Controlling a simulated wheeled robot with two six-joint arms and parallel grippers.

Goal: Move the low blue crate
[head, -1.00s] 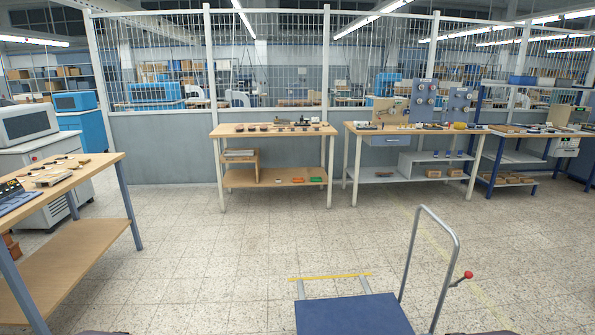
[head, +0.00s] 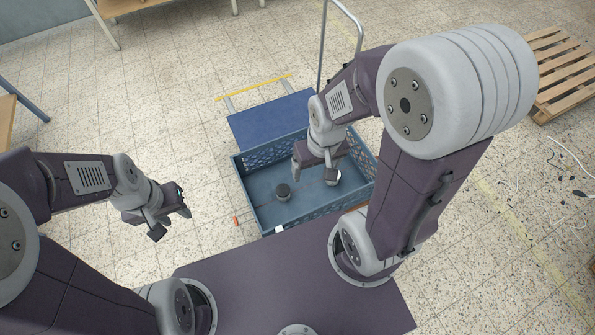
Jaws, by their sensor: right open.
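The low blue crate (head: 261,184) is in the middle of the head view, just in front of my base.
A blue cart platform (head: 268,118) with a grey tube handle (head: 322,45) stands just beyond the crate. A yellow strip (head: 255,86) lies behind it. A wooden pallet (head: 562,75) and loose cables (head: 570,165) lie on the floor at right.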

